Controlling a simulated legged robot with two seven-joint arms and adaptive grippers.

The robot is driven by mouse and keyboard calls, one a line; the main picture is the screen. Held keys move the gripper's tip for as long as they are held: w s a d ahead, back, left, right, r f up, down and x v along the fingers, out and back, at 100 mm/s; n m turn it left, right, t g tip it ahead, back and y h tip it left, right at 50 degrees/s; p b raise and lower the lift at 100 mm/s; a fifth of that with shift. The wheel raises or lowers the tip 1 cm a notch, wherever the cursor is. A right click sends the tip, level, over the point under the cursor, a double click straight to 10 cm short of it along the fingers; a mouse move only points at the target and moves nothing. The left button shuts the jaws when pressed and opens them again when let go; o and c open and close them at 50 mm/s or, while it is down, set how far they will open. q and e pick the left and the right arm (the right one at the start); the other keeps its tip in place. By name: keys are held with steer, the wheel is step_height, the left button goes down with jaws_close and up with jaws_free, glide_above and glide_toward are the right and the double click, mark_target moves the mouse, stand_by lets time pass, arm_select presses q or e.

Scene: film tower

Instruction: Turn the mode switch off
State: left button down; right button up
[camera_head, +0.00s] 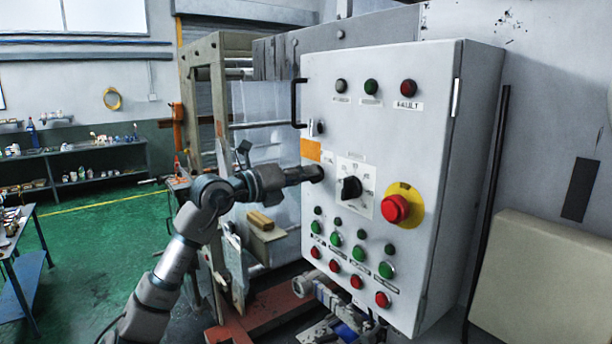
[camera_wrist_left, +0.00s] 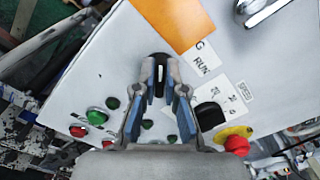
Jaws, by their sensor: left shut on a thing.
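The mode switch appears to be the small black knob (camera_wrist_left: 160,73) with a white pointer line, beside a label reading "G" and "RUN" in the left wrist view. My left gripper (camera_wrist_left: 160,88) has its two blue-padded fingers on either side of this knob and is shut on it. The pointer line runs nearly along the fingers. In the head view, my left gripper (camera_head: 312,174) reaches the panel's left part, below the orange patch, and hides the knob. My right gripper is not in view.
The grey control box (camera_head: 380,130) carries a larger black rotary knob (camera_head: 350,188) just right of my gripper and a red emergency button (camera_head: 396,209) on yellow. Several green and red buttons sit below. A black door handle (camera_head: 296,103) is above left. Open green floor lies left.

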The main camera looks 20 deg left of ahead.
arm_select(q)
steer(key=shift+w+f, duration=0.1)
steer(key=shift+f, duration=0.15)
steer(key=c, duration=1.3)
jaws_free()
steer(key=shift+c, duration=0.2)
steer(key=shift+o, duration=0.5)
steer(key=shift+w+a, duration=0.1)
steer(key=shift+a, duration=0.1)
steer(key=shift+r, duration=0.1)
steer(key=v, duration=1.2)
steer(key=shift+a, duration=0.2)
steer(key=shift+w+d, duration=0.1)
steer(key=shift+d, duration=0.15)
